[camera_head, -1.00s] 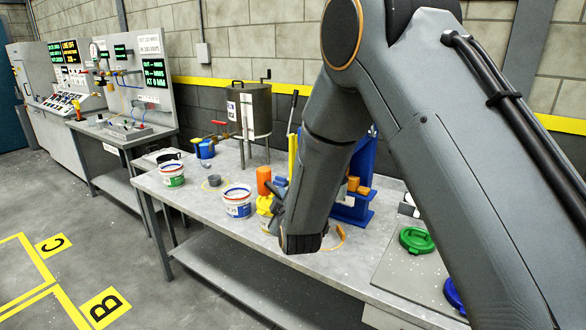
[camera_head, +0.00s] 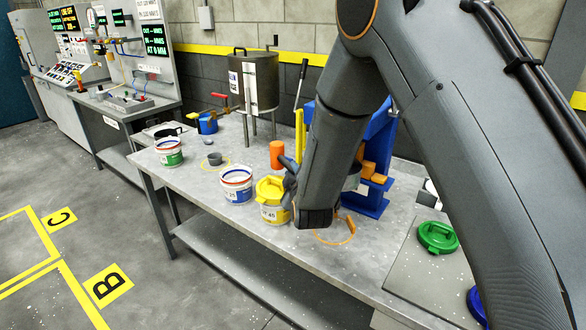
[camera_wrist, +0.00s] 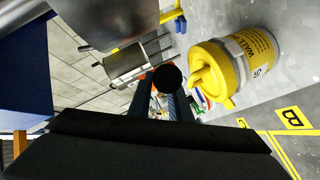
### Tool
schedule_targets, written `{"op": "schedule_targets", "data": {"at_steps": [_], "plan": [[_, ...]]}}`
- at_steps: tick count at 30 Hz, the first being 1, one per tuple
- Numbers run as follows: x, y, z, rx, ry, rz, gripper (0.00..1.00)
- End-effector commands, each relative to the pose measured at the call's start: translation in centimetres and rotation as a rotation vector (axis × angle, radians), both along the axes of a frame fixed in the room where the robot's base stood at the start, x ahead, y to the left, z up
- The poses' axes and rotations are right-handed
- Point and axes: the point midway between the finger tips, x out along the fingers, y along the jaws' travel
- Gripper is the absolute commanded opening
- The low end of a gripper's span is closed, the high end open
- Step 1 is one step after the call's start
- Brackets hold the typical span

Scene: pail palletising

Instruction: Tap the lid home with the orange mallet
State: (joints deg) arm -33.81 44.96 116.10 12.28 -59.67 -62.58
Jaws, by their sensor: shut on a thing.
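The orange mallet (camera_head: 276,153) shows its upright orange head in the head view, just behind and above the yellow pail. My gripper (camera_head: 289,174) is shut on the mallet, beside the pail and right of the head; the forearm partly hides the grip. The yellow lid (camera_head: 270,186) is on the pail (camera_head: 274,212). The lid (camera_wrist: 209,70) and pail (camera_wrist: 252,52) also show in the wrist view. I cannot tell whether the lid is fully down.
Open white pails stand left, one with a blue label (camera_head: 236,185), one green (camera_head: 168,152). A steel tank (camera_head: 253,80) stands behind. A blue press (camera_head: 378,150) is close right of my arm. A green lid (camera_head: 437,236) lies farther right. The bench front edge is near the pail.

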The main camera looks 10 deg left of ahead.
Motion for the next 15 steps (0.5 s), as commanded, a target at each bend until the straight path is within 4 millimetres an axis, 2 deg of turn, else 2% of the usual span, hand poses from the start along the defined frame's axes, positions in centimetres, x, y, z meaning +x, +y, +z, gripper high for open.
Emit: {"op": "schedule_targets", "data": {"at_steps": [5,15], "plan": [[0.08,0.04,-1.25,0.002,-0.002,0.000,0.00],[0.05,0.05,-1.30,0.002,-0.003,0.000,0.00]]}}
